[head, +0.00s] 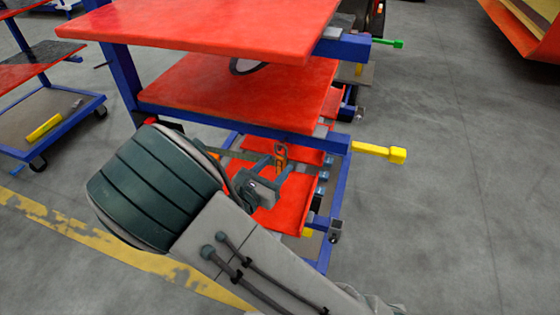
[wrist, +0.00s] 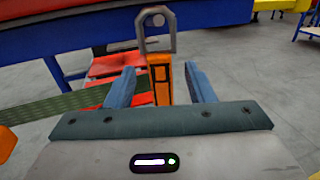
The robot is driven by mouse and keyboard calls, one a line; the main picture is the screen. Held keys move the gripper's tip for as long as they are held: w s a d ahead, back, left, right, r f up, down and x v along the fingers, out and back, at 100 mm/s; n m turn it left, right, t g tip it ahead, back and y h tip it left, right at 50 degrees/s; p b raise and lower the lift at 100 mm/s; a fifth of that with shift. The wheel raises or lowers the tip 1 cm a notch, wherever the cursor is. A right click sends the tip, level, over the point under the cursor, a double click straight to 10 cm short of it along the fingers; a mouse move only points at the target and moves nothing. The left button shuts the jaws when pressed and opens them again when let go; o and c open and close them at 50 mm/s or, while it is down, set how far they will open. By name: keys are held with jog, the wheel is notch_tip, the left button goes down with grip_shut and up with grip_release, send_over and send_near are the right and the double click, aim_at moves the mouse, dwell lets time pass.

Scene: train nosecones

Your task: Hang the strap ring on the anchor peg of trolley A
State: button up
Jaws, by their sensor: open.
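The strap ring (wrist: 157,46) is a grey loop with a round hole on top of an orange buckle (wrist: 161,82). The green strap (wrist: 75,105) runs off to the left. My gripper (wrist: 160,70) is open, with its two blue-grey fingers on either side of the buckle in the wrist view and gaps showing on both sides. In the head view my gripper (head: 272,170) is below the lower red shelf, at the orange buckle (head: 281,153). A yellow-tipped peg (head: 380,150) sticks out right from the trolley's blue frame. I see no label showing which trolley is A.
The trolley has red shelves (head: 235,95) above my gripper and a blue beam (wrist: 75,38) close by. A green-tipped peg (head: 388,43) sticks out farther back. Another blue trolley (head: 60,120) stands at left.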

jog(key=v, duration=1.1)
jog(key=s+d+r+m+g+p, duration=0.1)
jog(key=s+d+r+m+g, duration=0.1)
jog(key=d+m+g, duration=0.6)
jog(key=s+d+r+m+g+p, duration=0.1)
jog(key=s+d+r+m+g, duration=0.1)
jog(key=d+m+g, duration=0.55)
jog(key=s+d+r+m+t+y+p, duration=0.2)
jog(key=s+d+r+m+y, duration=0.3)
jog(key=r+m+y, duration=0.4)
jog(key=shift+s+d+r+m+t+y, duration=0.25)
jog(key=shift+m+t+y, duration=0.5)
jog(key=shift+m, duration=1.6)
